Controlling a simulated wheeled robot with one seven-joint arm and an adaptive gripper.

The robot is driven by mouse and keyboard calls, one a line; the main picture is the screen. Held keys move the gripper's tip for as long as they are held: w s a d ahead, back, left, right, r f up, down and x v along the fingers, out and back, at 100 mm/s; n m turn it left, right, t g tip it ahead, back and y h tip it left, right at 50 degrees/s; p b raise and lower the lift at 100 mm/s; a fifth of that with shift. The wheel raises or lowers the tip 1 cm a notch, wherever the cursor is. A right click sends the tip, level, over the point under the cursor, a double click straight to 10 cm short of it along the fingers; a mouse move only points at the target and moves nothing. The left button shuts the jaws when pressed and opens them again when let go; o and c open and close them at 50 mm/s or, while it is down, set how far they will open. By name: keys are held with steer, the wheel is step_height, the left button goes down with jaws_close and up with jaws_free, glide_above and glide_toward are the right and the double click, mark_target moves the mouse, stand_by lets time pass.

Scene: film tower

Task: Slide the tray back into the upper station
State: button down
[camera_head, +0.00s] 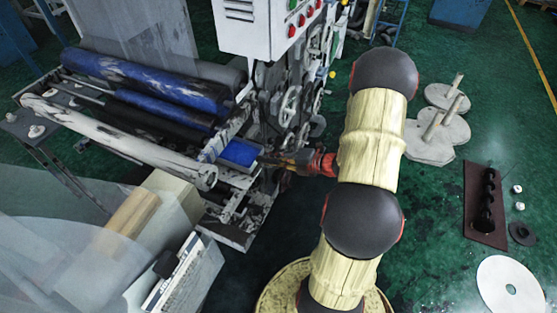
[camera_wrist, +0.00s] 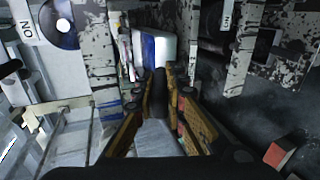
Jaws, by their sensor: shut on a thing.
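The tray (camera_head: 240,152) shows as a blue-topped piece with pale edges at the near side of the printing machine, below its rollers. My gripper (camera_head: 268,160) reaches it from the right. In the wrist view, my gripper (camera_wrist: 161,78) has its two brown fingers close together around a narrow dark part, apparently the tray's handle. A blue and white face (camera_wrist: 150,48), probably the tray, stands just beyond the fingertips between speckled frame plates. How far the tray sits in the upper station is hidden, and I cannot tell its exact edges.
The machine's blue rollers (camera_head: 150,82) lie left of the tray, and a white control box (camera_head: 265,25) hangs above. A speckled upright (camera_wrist: 243,45) stands close on the gripper's right. Boxes (camera_head: 165,210) stand at front left.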

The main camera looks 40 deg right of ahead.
mark_target(252, 159)
steer(key=shift+w+a+f+p, duration=0.15)
steer(key=shift+w+a, duration=0.4)
steer(key=shift+w, duration=0.8)
steer(key=shift+w+a+f+p, duration=0.1)
steer(key=shift+w+a, duration=0.45)
steer(key=shift+w, duration=0.75)
steer(key=shift+w+a+f+p, duration=0.15)
steer(key=shift+w+a, duration=0.4)
steer(key=shift+w, duration=0.8)
steer(key=shift+r, duration=0.1)
steer(key=c, duration=1.9)
jaws_free()
steer(key=shift+o, duration=0.8)
steer(key=shift+s, duration=0.1)
steer(key=v, duration=1.1)
steer(key=shift+s+d+r, duration=0.1)
steer(key=shift+s+r, duration=0.05)
steer(key=shift+s, duration=0.25)
